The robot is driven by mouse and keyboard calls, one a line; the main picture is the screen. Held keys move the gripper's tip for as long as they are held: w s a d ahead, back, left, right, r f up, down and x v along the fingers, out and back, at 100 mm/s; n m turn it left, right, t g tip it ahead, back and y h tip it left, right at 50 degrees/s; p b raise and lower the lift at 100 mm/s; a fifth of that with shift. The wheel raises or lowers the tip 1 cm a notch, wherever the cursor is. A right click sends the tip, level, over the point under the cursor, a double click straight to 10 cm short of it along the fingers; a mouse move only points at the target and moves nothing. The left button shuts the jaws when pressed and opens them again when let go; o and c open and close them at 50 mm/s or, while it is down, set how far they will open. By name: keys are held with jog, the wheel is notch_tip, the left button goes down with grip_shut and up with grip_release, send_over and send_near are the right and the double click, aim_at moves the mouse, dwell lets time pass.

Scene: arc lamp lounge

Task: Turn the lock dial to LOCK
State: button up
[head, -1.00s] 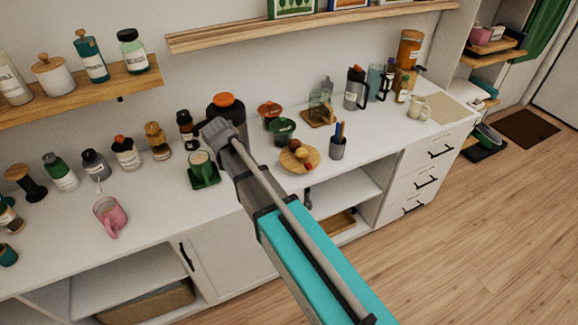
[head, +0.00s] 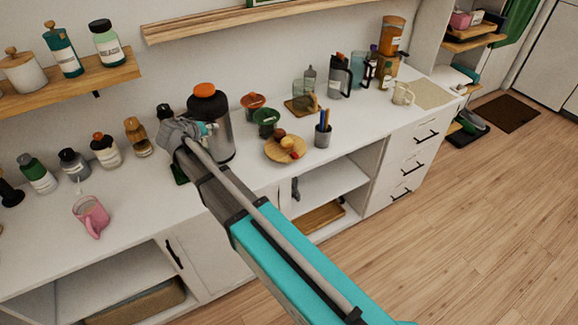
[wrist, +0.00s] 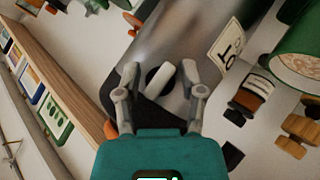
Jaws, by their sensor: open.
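A steel canister (head: 222,138) with a black top and an orange cap stands on the white counter. In the wrist view, its curved steel side (wrist: 185,30) fills the upper middle. A white label (wrist: 227,43) with black letters, apparently starting "LO", is on it. The lock dial, a dark round base with a pale grey bar (wrist: 161,76), lies between my fingertips. My gripper (wrist: 159,72) is open, one finger on each side of the bar; I cannot tell whether they touch it. In the head view my gripper (head: 180,128) is at the canister's left side and hides the dial.
A wooden plate of fruit (head: 284,149), a dark green cup (head: 266,122) and a pen holder (head: 323,137) stand right of the canister. A wooden shelf (head: 240,20) runs above.

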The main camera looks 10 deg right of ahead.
jog(key=n+h+b, duration=0.1)
jog(key=h+b, duration=0.1)
jog(key=b, duration=0.1)
jog(key=n+h+b, duration=0.1)
jog(key=h, duration=0.1)
jog(key=shift+f+n+t+b, duration=0.25)
jog(key=shift+n+t+b, duration=0.05)
jog(key=shift+t+b, duration=0.1)
jog(key=n+t+h+b, duration=0.1)
jog(key=n+h+b, duration=0.2)
jog(key=b, duration=0.2)
jog(key=shift+t, duration=0.4)
jog(key=v, duration=1.4)
jog(key=s+d+m+g+y+p, duration=0.2)
jog(key=d+g+p, duration=0.5)
jog(key=d, duration=1.1)
jog(key=s+d+r+m+g+y+p, duration=0.1)
jog(key=s+d+m+g+y+p, duration=0.3)
jog(key=s+d+y+p, duration=0.4)
jog(key=shift+s+d+r+m+p, duration=0.3)
jog(key=shift+s+d+p, duration=1)
jog(key=shift+d+p, duration=1.2)
jog(key=shift+d+f+b, duration=0.1)
jog(key=shift+d+b, duration=0.3)
jog(key=shift+b, duration=0.15)
